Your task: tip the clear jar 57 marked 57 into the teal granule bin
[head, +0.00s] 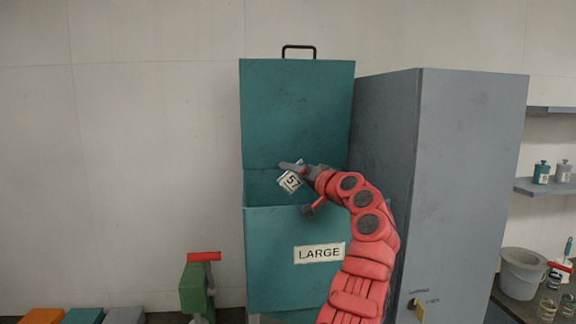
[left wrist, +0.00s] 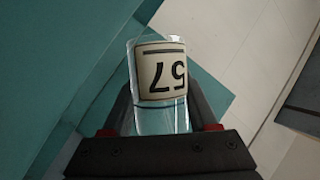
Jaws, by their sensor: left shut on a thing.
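The clear jar 57 (head: 290,182) shows its pale label marked 57, tilted, in the head view. It also fills the middle of the left wrist view (left wrist: 160,75), where the label reads upside down. My left gripper (head: 293,168) is shut on the jar and holds it over the opening of the teal granule bin (head: 268,270). The bin has a LARGE label on its front, and its lid (head: 298,110) stands raised behind. I see no granules in the jar, and the bin's floor is hidden by its front wall. My right gripper is not in view.
A tall grey cabinet (head: 470,180) stands right of the bin. A green object with a red top (head: 197,285) stands to its left. A grey bucket (head: 520,275) and small jars are at the lower right, below shelves (head: 545,187) with lidded pots.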

